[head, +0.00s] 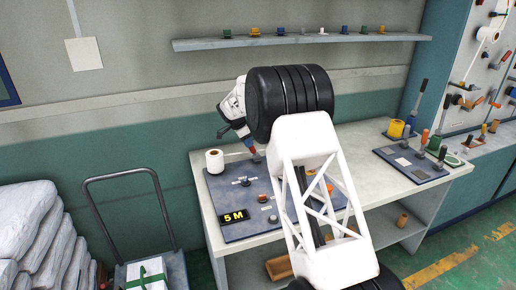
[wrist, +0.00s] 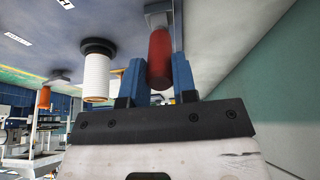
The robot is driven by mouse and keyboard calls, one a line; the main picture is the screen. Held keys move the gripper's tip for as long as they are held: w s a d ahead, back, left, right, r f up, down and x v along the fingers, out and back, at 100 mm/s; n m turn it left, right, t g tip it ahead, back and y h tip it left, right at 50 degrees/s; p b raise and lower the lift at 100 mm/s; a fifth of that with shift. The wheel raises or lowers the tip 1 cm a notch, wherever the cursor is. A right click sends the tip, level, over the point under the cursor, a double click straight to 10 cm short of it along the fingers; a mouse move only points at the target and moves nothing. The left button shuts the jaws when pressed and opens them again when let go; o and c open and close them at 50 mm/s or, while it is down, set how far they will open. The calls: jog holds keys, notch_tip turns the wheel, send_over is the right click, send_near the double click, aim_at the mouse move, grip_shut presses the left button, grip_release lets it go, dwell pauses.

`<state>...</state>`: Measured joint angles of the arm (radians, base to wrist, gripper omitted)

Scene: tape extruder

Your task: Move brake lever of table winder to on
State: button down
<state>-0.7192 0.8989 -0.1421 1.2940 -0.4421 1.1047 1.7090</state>
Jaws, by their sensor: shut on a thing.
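The table winder (head: 222,190) is a blue-grey plate on the workbench, with a white tape roll (head: 214,161) at its back left. The roll also shows in the wrist view (wrist: 95,76). The brake lever has a red handle (head: 250,146) at the back of the plate, close to the roll. In the wrist view the red handle (wrist: 159,52) stands between the blue fingers of my gripper (wrist: 157,76). My gripper (head: 243,132) is shut on this handle. My arm covers the right part of the winder in the head view.
The winder carries a yellow "5 M" display (head: 233,217) and small knobs. A second lever panel (head: 410,165) and a yellow roll (head: 396,128) are on the right of the bench. A shelf (head: 300,40) runs along the wall above. A trolley (head: 150,270) stands at front left.

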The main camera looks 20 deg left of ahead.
jog(key=shift+s+a+f, duration=0.35)
jog(key=shift+s+a, duration=0.15)
jog(key=shift+s+a+f, duration=0.4)
jog(key=shift+f, duration=0.05)
jog(key=c, duration=0.8)
grip_release()
jog(key=shift+v, duration=3.45)
jog(key=shift+r, duration=0.15)
jog(key=shift+v, duration=3.8)
